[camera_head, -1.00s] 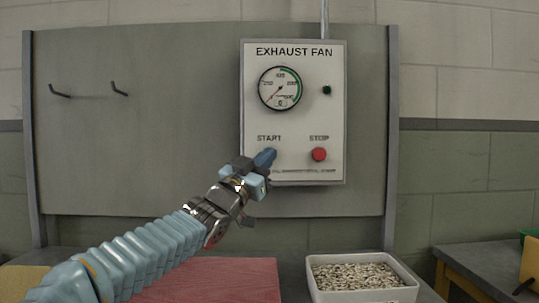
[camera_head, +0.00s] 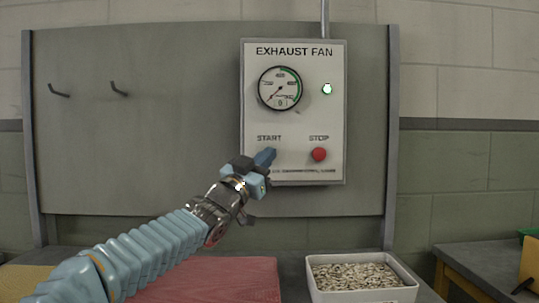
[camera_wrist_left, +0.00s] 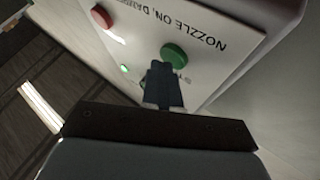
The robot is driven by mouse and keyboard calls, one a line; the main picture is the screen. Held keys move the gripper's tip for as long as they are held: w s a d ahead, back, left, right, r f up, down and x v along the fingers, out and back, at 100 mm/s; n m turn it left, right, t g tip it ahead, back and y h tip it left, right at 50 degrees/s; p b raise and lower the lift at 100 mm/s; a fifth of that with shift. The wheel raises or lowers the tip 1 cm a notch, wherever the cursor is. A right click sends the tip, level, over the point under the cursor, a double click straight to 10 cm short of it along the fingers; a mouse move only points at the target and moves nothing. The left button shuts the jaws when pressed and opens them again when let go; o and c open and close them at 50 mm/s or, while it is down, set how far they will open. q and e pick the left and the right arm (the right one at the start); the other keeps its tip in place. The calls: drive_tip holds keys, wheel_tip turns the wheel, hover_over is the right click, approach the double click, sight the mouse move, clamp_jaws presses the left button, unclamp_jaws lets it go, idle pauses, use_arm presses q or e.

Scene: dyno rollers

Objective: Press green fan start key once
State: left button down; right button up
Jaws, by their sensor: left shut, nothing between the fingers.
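The grey-white EXHAUST FAN box (camera_head: 294,130) hangs on the board in the head view. Its green START key is hidden there behind my left gripper (camera_head: 267,156), whose shut, empty fingertips are right below the START label. In the left wrist view the round green start key (camera_wrist_left: 174,54) shows just beyond the shut fingertips (camera_wrist_left: 160,68); I cannot tell whether they touch it. The indicator lamp (camera_head: 327,89) at the upper right of the box is lit bright green. My right gripper is not in view.
The red STOP button (camera_head: 319,154) is close to the right of my left fingertips. A round gauge (camera_head: 280,88) sits above. A white tray of pale pellets (camera_head: 361,296) and a red mat (camera_head: 215,279) are on the bench below.

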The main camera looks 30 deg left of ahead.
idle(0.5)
use_arm(q)
drive_tip(key=shift+s+d+b, duration=0.4)
drive_tip(key=shift+s+b, duration=0.2)
drive_tip(key=s+d+b, duration=0.1)
drive_tip(key=s+b, duration=0.1)
drive_tip(key=s, duration=0.1)
drive_tip(key=s+d+b, duration=0.1)
drive_tip(key=shift+s+d, duration=0.15)
drive_tip(key=shift+d, duration=0.15)
idle(0.8)
